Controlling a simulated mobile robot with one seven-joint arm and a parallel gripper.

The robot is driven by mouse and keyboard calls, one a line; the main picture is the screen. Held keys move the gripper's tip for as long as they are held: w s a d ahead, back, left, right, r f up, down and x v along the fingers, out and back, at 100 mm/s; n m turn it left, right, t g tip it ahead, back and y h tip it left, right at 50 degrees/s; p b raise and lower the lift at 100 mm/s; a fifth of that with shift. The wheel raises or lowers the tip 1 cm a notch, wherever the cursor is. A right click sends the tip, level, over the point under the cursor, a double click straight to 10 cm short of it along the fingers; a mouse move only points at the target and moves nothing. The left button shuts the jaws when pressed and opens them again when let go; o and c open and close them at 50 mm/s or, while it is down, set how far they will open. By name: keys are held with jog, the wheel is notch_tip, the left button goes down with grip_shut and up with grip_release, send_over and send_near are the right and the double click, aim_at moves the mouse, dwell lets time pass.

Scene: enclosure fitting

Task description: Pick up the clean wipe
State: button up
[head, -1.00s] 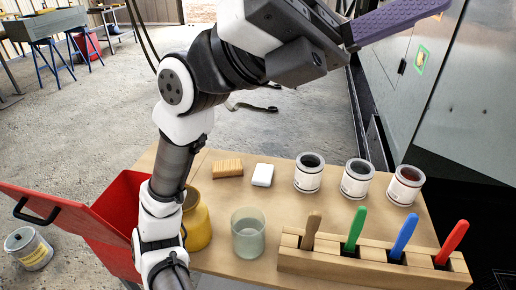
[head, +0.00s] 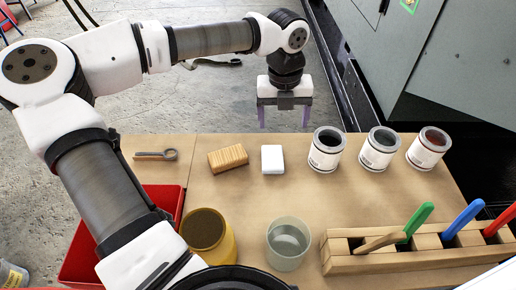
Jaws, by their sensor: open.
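A small white folded block, which looks like the clean wipe (head: 272,159), lies flat on the tan table (head: 240,205) near its far edge. It is fully in view, and nothing touches it. My gripper (head: 285,118) points downward with its two purple fingers apart and nothing between them. In the picture it is just above and slightly right of the white wipe, around the table's far edge. Its exact height cannot be told.
A ribbed wooden block (head: 228,159) sits left of the wipe, and a metal can (head: 326,150) stands right. Two more cans, a yellow pot (head: 209,235), a clear cup (head: 288,243) and a wooden rack (head: 340,263) with coloured handles are nearby. A red bin (head: 82,262) is left.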

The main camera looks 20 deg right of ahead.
jog(key=w+a+f, duration=0.1)
jog(key=f, duration=0.1)
send_over(273, 156)
jog(key=shift+y, duration=0.3)
notch_tip(273, 156, down, 6)
jog(key=shift+s+d+r+p, duration=0.1)
jog(key=shift+s+d+p, duration=0.05)
jog(key=shift+p, duration=0.25)
jog(key=shift+a+f+p, duration=0.2)
jog(key=shift+f+p, duration=0.6)
jog(key=shift+f, duration=2.4)
jog(key=c, duration=1.1)
jog(key=shift+o, duration=0.2)
jog(key=shift+r, duration=0.1)
notch_tip(273, 156, up, 20)
jog(key=b, duration=0.2)
